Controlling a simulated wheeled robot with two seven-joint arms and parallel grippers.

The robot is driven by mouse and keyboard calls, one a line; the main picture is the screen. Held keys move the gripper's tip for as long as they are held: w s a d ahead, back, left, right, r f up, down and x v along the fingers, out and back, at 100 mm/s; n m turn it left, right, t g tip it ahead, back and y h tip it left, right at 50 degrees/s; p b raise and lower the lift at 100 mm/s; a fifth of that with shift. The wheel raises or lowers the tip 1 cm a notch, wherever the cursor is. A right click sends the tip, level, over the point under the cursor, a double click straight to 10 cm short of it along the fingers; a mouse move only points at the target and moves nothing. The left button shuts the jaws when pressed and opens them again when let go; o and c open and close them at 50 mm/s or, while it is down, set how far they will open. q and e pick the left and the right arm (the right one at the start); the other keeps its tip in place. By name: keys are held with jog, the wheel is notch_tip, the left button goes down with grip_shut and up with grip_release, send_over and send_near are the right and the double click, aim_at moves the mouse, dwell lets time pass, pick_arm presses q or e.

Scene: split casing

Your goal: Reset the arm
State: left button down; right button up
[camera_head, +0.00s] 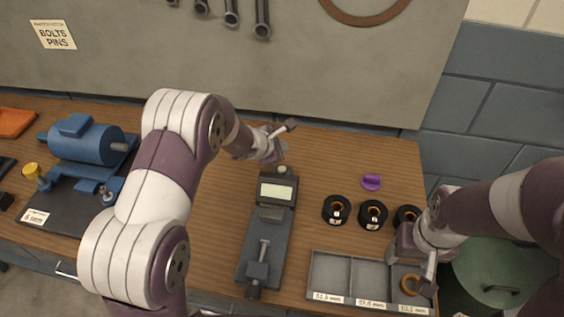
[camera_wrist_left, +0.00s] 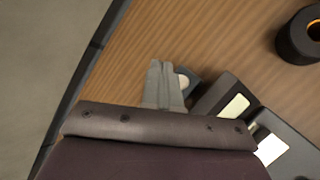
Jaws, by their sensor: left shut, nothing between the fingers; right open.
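My left arm reaches in from the left, over the back of the wooden bench (camera_head: 330,150). My left gripper (camera_head: 287,130) is shut and empty beyond the grey measuring device (camera_head: 265,240). In the left wrist view its closed fingers (camera_wrist_left: 163,80) show over bare wood, beside the device (camera_wrist_left: 225,95). My right gripper (camera_head: 428,281) is open, low at the right end of the grey tray (camera_head: 368,272). An orange-brown ring (camera_head: 410,284) lies in the tray's right compartment, beside the fingers. I cannot tell whether they touch the tray.
Black round parts (camera_head: 373,214) stand in a row behind the tray, one partly hidden by my right gripper. A purple piece (camera_head: 371,182) lies behind them. A blue motor (camera_head: 88,140) stands at the left. A green round container (camera_head: 500,270) is at the right.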

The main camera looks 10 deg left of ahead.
pick_arm(q)
jog(key=shift+r, duration=0.2)
dwell(0.3)
